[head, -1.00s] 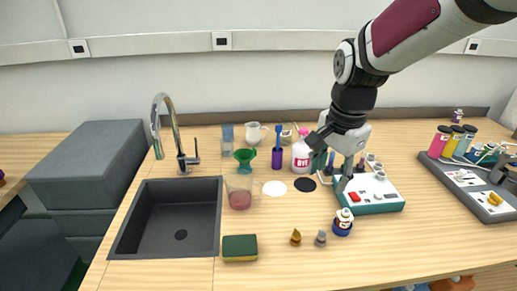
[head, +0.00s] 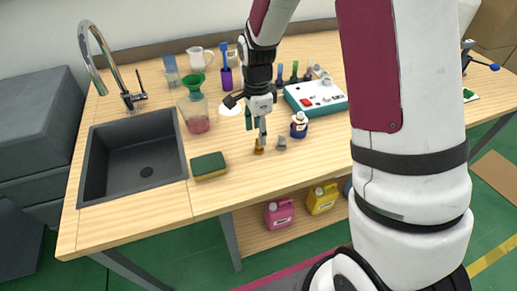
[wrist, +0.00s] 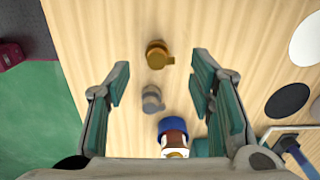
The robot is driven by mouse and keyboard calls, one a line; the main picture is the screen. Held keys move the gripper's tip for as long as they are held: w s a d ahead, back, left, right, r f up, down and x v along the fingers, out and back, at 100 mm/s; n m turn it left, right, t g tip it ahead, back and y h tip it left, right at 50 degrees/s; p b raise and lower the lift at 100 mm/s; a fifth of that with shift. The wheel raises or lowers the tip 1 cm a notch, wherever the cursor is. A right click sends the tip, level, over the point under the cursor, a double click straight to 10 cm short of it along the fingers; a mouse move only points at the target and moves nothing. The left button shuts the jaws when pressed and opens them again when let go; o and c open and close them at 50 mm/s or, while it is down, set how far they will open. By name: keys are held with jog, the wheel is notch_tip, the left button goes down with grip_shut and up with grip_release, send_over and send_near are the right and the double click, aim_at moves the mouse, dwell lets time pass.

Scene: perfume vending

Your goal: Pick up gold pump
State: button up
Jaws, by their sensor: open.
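The gold pump (head: 258,148) is a small amber-gold piece on the wooden table, just below my gripper (head: 257,128) in the head view. In the wrist view the gold pump (wrist: 158,55) lies between and slightly beyond my two open teal fingers (wrist: 160,88). A grey pump (head: 281,143) stands to its right in the head view. In the wrist view the grey pump (wrist: 153,99) sits nearer, also between the fingers. My gripper is open and empty above the table.
A sponge (head: 208,166) and black sink (head: 130,155) are to the left. A beaker of pink liquid (head: 197,115) and a teal-and-white device (head: 316,97) stand behind. The front table edge is close.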

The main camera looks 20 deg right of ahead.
aim_at(259, 150)
jog(key=shift+s+d+f, duration=0.1)
jog(key=shift+f, duration=1.4)
jog(key=shift+s+d+f, duration=0.1)
jog(key=shift+f, duration=1.35)
jog(key=shift+c, duration=0.3)
jog(key=c, duration=0.9)
